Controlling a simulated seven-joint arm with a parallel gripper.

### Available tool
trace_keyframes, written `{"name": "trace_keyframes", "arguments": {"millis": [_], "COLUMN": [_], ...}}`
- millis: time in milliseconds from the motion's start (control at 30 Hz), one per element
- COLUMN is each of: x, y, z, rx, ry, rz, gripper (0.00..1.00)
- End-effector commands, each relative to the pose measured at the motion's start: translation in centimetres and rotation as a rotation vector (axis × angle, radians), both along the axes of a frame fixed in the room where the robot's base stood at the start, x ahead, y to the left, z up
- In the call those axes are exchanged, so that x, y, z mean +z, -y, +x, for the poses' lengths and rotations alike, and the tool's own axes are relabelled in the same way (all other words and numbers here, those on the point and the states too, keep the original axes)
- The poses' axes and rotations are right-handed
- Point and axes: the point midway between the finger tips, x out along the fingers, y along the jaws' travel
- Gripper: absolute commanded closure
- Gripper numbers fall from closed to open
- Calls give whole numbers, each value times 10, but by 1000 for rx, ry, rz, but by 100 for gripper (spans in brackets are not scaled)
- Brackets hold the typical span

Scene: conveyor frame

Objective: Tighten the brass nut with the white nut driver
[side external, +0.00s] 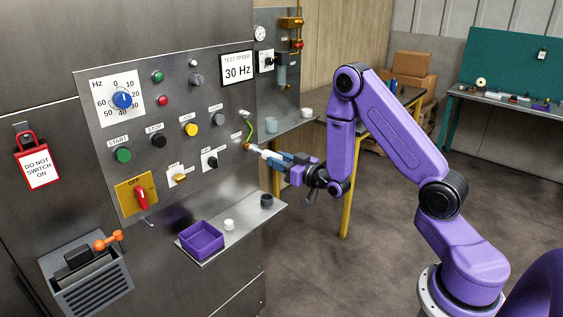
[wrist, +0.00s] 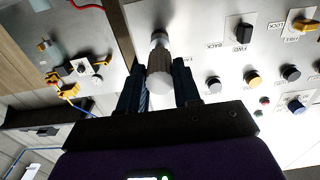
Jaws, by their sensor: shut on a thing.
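My gripper (side external: 274,156) reaches left toward the control panel, at the panel's right edge. It is shut on the white nut driver (side external: 265,153), whose tip points at the panel. In the wrist view the driver (wrist: 160,82) sits between the two dark fingers (wrist: 160,72), with a ribbed grey-brown band and a pale end. The brass nut (side external: 246,148) shows as a small brass-orange spot at the panel, by the lower end of a green-yellow wire. The driver's tip is at or very near it; I cannot tell whether it is seated on the nut.
The panel carries several knobs and buttons, with a red-handled switch (side external: 141,198) on a yellow plate. Below, a shelf (side external: 250,219) holds a purple bin (side external: 201,240), a white cup (side external: 229,225) and a dark cup (side external: 267,200). Open floor lies right of the shelf.

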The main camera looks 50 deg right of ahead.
Motion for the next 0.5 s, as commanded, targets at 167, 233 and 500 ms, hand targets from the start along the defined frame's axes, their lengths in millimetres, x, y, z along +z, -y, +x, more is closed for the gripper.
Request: {"name": "trace_keyframes", "arguments": {"millis": [167, 233, 500], "x": [1, 0, 1], "y": [0, 0, 0], "z": [5, 7, 14], "rx": [0, -1, -1], "ry": [2, 2, 3], "rz": [0, 0, 0], "gripper": [98, 98, 98]}}
